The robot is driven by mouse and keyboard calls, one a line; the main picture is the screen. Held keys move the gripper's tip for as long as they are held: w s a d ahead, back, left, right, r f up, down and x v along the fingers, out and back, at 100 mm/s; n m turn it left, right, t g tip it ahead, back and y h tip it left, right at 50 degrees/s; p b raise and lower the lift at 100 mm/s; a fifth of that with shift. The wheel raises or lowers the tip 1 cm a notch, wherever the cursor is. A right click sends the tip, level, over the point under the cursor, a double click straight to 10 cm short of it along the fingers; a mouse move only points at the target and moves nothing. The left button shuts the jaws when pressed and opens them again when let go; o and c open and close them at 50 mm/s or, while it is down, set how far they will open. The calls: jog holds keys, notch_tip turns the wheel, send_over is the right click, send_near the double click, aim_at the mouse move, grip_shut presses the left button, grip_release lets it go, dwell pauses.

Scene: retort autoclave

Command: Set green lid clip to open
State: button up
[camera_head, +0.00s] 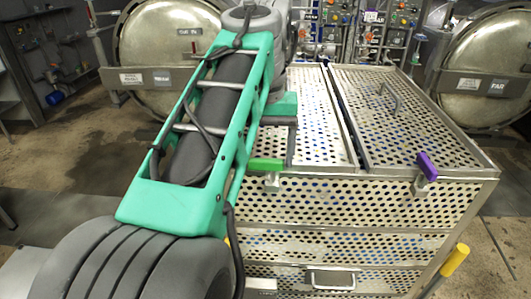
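The green lid clip (265,165) is at the front top edge of the perforated metal crate (340,205). Its green handle lies roughly level along the edge, above a small metal bracket on the crate's front. My arm rises from the lower left, bends at the top and comes down behind the clip, over the left lid. The low end of my arm (279,120) shows as a grey part under a teal one, just above and behind the green clip. My fingers cannot be made out, so neither their opening nor any contact with the clip is clear.
A purple clip (427,166) sits at the crate's right front edge, its handle tilted. The right lid (400,120) has a wire handle. A drawer-like handle (333,280) and a yellow grip (455,260) are lower down. Round retort doors (165,45) (485,65) stand behind.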

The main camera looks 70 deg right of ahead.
aim_at(265, 160)
jog(key=shift+o, duration=1.1)
notch_tip(265, 160, up, 8)
jog(key=shift+f, duration=0.1)
